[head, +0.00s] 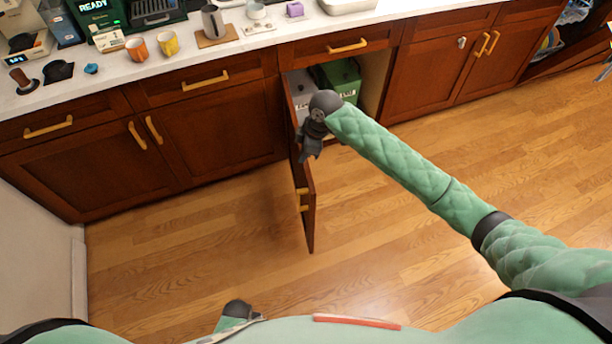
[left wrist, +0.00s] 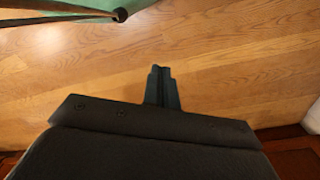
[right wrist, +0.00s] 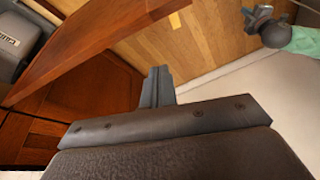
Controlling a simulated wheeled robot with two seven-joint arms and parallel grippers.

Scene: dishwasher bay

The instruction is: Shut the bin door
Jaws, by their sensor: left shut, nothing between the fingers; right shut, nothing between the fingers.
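The bin door (head: 309,225) is dark red-brown wood and stands open, swung out from the cabinet, seen nearly edge-on in the head view. Yellow handles (head: 302,191) are on its left face. It crosses the upper left of the right wrist view (right wrist: 95,50). My right gripper (head: 310,150) is shut and empty, beside the door's upper edge near the cabinet; I cannot tell whether it touches. Its fingers (right wrist: 157,86) show in the right wrist view. My left gripper (left wrist: 163,87) is shut and empty above bare floor, away from the door.
A green bin (head: 342,76) and a grey bin (head: 300,88) stand inside the open cabinet. The counter (head: 270,42) above holds cups, a kettle and machines. Closed cabinets flank the opening. The wooden floor (head: 200,235) left of the door is clear.

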